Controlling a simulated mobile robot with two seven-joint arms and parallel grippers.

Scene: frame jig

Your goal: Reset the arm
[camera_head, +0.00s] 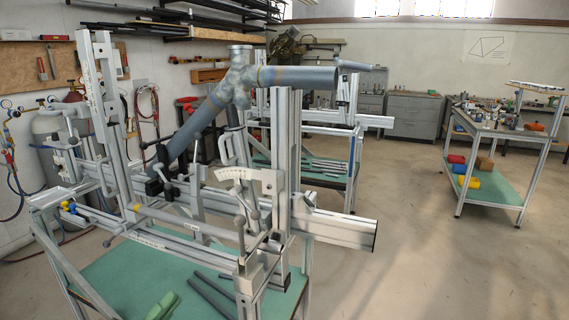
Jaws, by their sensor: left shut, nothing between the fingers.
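I cannot make out either of my grippers or arms in the head view. The frame jig (203,228) stands in front of me, built of slotted aluminium rails and posts with clamps and levers. Grey-blue tubes (296,77) meet at a thick joint (239,86) high on the jig. One tube (196,128) slopes down to the left behind the posts, and another points right with an open end. A curved angle scale (238,174) sits at the jig's middle.
A green lower shelf (120,277) carries dark tubes (211,298) and a light green object (162,306). A second jig (318,116) stands behind. A tool bench (500,133) stands at the right. The floor (425,240) between is clear. Gas cylinders (49,137) stand by the left wall.

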